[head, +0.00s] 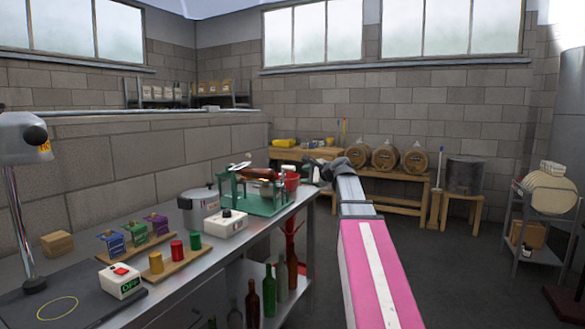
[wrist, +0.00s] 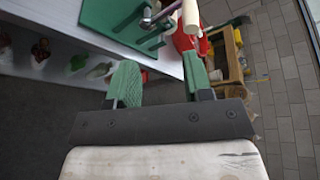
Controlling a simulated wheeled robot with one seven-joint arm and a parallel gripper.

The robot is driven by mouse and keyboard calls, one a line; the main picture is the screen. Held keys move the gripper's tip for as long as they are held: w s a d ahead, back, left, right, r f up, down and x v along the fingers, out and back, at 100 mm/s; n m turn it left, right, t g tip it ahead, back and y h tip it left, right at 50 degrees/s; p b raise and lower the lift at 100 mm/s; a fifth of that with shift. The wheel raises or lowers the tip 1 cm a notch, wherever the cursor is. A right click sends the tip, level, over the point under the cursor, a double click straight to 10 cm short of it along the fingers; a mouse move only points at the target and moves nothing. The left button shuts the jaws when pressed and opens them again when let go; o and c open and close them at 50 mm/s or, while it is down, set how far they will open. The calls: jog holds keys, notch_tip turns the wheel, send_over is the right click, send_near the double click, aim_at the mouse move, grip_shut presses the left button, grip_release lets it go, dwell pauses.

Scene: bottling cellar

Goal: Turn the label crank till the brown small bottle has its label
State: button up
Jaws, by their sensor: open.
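The green labelling stand (head: 262,204) is on the far right end of the steel bench. A brown bottle (head: 258,173) lies on its side across the top of it. A thin crank arm with a pale handle (head: 241,163) seems to rise at its left side. In the wrist view the green base (wrist: 108,20) is at the top, with a pale rod-like handle (wrist: 190,14) beside it. My gripper (head: 322,168) is off the bench's right edge, apart from the stand. Its green-padded fingers (wrist: 160,78) are open with nothing between them. Whether the bottle bears a label cannot be told.
A grey pot (head: 199,211) and a white dial box (head: 232,221) stand left of the stand. A red bucket (head: 290,181) is behind it. Coloured cylinders on a board (head: 172,262) are nearer. Bottles (head: 268,295) stand below the bench.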

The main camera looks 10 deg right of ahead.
aim_at(295, 168)
jog(key=shift+m+t+y, duration=0.3)
jog(key=shift+m, duration=0.1)
jog(key=w+a, duration=0.1)
jog(key=w, duration=0.2)
jog(key=w+a, duration=0.2)
jog(key=w, duration=0.1)
jog(key=w+a, duration=0.2)
jog(key=w, duration=0.2)
jog(key=shift+r, duration=0.4)
grip_shut()
